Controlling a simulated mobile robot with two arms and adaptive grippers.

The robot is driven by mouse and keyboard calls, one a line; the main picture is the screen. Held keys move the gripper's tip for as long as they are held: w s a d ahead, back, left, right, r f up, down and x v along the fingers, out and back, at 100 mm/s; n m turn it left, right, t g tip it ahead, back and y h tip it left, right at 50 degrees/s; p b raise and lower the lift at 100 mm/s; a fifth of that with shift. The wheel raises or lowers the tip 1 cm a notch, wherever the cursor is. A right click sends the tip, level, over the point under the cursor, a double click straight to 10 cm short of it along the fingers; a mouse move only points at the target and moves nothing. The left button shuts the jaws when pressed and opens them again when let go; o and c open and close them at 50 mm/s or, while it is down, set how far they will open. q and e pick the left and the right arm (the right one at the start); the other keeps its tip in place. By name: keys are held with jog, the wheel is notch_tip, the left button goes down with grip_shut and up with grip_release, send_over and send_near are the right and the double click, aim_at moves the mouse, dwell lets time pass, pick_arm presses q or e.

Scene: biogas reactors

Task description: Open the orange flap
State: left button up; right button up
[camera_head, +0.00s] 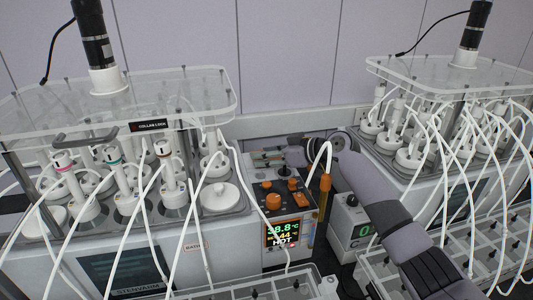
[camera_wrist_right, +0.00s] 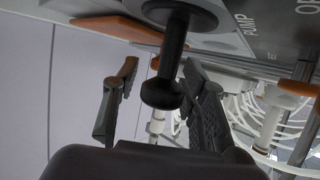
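A long flat orange piece (camera_wrist_right: 118,31), which looks like the orange flap, shows edge-on along the underside of a unit in the right wrist view. I cannot tell how far it stands open. My right gripper (camera_head: 266,158) reaches behind the control unit (camera_head: 252,225) in the head view. In the right wrist view its two fingers (camera_wrist_right: 160,105) are spread apart, the left one orange-tipped. A dark rod with a round knob (camera_wrist_right: 163,92) shows between them; contact cannot be told. The flap is not clearly seen in the head view. My left gripper is not in view.
The control unit carries orange knobs (camera_head: 273,201) and a lit display (camera_head: 283,234). An upright orange bar (camera_head: 324,205) with a white hose stands at its right. Reactor baths with bottles and tubes stand left (camera_head: 205,240) and right (camera_head: 425,195), leaving a narrow gap.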

grip_shut()
dwell(0.4)
dwell(0.4)
